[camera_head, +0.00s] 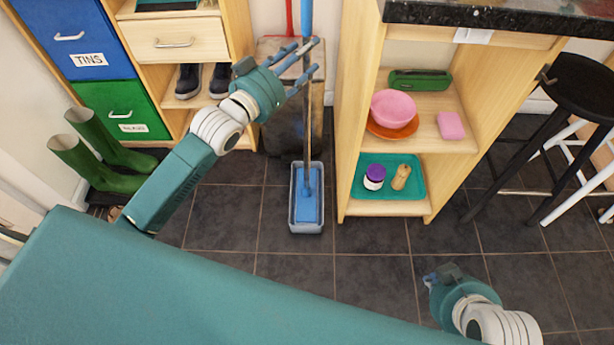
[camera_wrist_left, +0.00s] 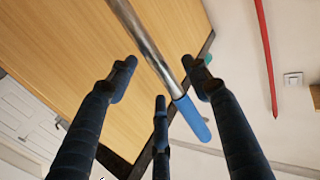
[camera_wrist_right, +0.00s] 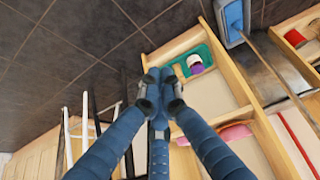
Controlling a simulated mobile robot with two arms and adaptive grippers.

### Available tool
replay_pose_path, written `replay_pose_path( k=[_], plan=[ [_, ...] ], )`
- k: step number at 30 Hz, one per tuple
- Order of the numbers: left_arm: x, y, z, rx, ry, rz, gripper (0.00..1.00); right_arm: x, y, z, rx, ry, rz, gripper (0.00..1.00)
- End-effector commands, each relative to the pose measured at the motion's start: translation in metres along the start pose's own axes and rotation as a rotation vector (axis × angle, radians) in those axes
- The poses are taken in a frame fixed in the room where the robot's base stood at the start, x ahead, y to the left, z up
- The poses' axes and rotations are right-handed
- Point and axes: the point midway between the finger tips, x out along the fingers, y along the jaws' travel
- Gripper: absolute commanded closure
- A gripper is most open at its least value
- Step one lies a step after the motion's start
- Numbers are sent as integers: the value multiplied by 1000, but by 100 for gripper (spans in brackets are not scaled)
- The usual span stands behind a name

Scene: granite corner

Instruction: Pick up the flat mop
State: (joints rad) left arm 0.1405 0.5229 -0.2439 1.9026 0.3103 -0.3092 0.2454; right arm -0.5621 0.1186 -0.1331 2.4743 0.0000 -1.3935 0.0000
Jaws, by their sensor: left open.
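The flat mop (camera_head: 308,208) stands with its blue flat head in a grey-blue bucket (camera_head: 293,222) on the floor. Its metal handle rises to a blue top part. My left gripper (camera_head: 303,66) is open beside the upper handle. In the left wrist view, the mop handle (camera_wrist_left: 153,42) and its blue grip end (camera_wrist_left: 191,117) pass between the spread fingers of my left gripper (camera_wrist_left: 158,85), with no clear contact. My right gripper (camera_head: 436,276) hangs low at the right, away from the mop. Its fingertips meet in the right wrist view (camera_wrist_right: 160,90), with nothing between them.
A wooden shelf (camera_head: 428,205) with bowls and a teal tray (camera_head: 411,190) stands right of the mop. A drawer cabinet (camera_head: 173,40) and green boots (camera_head: 96,165) are at left. A black stool (camera_head: 580,88) is at right. Tiled floor (camera_head: 375,262) before the bucket is clear.

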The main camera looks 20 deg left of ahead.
Motion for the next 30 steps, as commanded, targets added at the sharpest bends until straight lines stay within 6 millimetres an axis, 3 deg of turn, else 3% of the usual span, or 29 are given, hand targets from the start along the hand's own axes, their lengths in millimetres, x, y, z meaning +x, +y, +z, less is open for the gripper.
replay_pose_path(
  k=[6, 17, 24, 30],
  plan=[
    [21, 0, 2, 0, 1, 0, 51, 4, -4, -35, -4, 135, -8, 100],
    [26, 0, 1, 0, 0, -1, 51, 4, -5, -44, -5, 167, -9, 100],
    [26, 0, 1, 0, 0, -1, 99, 4, -5, -44, -5, 166, -9, 100],
    [26, 0, -2, 1, 6, 0, 99, 3, -5, -44, -5, 166, -10, 100]
  ],
)
